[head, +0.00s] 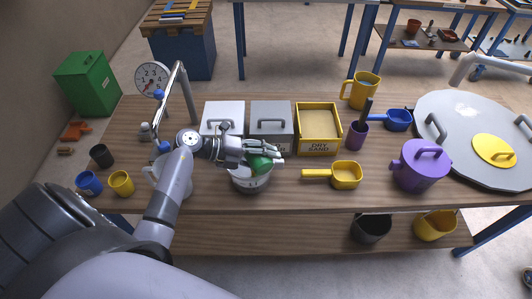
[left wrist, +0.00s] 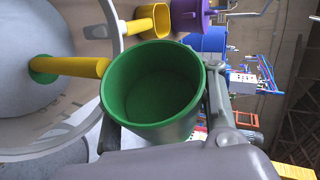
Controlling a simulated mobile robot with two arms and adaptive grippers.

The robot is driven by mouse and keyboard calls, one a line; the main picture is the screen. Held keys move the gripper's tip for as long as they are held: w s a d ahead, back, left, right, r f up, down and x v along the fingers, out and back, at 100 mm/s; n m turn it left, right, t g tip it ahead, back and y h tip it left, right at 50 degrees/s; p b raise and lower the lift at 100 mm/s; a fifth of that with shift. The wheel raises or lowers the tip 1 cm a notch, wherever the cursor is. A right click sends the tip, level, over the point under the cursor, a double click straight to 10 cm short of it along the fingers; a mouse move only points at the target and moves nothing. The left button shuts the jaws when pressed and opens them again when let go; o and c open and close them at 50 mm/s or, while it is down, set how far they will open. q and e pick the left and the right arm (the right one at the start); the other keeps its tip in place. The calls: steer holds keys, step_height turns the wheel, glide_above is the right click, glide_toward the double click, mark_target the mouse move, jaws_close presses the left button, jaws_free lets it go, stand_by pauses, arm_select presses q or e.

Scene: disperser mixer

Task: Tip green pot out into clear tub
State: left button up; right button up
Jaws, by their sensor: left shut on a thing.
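The green pot (head: 258,163) is held by my left gripper (head: 262,150) at the clear tub (head: 250,184), above its mouth. In the left wrist view the green pot (left wrist: 152,85) shows its open mouth and a plain green inside, with no separate contents that I can make out. Grey gripper fingers (left wrist: 217,95) close on its side. The pale tub wall (left wrist: 85,20) curves at the left, with a grey floor inside. A yellow bar with a round green end (left wrist: 70,67) shows over the tub. My right gripper is not in view.
A white lidded box (head: 222,112), a grey lidded box (head: 271,115) and a yellow dry sand box (head: 318,125) stand behind the tub. A yellow scoop (head: 346,175) and a purple jug (head: 418,165) are to the right. A dial gauge (head: 152,80) and several cups are left.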

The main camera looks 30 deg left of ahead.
arm_select(q)
steer(key=shift+w+a+r+n+h, duration=0.1)
steer(key=shift+a+n+h, duration=0.25)
steer(key=shift+n+h, duration=0.55)
steer(key=shift+w+a+r+n+h, duration=0.15)
steer(key=shift+r+n+h, duration=0.1)
steer(key=shift+n+h, duration=0.45)
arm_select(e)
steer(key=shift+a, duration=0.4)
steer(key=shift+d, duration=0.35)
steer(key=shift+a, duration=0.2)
